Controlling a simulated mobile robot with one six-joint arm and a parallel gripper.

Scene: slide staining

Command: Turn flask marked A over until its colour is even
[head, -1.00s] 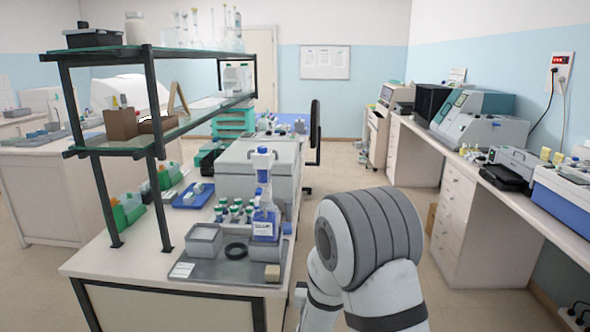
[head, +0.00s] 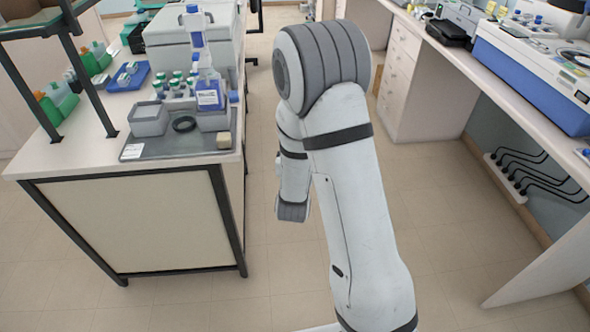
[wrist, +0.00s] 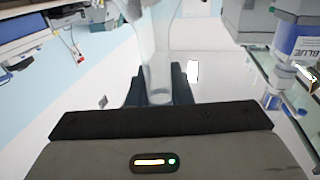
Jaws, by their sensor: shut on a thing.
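In the wrist view my gripper (wrist: 160,88) is shut on a clear glass flask (wrist: 158,45). The dark fingers sit around its narrow part, and its wider part reaches past the top edge of the view. The glass looks clear, with a faint pale tint low down. No letter A shows on the visible side, and the rest of the flask is out of view. In the head view my arm hides the gripper and the flask.
A blue-labelled bottle (head: 210,95) stands on the grey tray (head: 180,145) at the bench end; it also shows in the wrist view (wrist: 295,40). A black ring (head: 184,124) and grey boxes are beside it. The floor (head: 450,240) right of my arm is clear.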

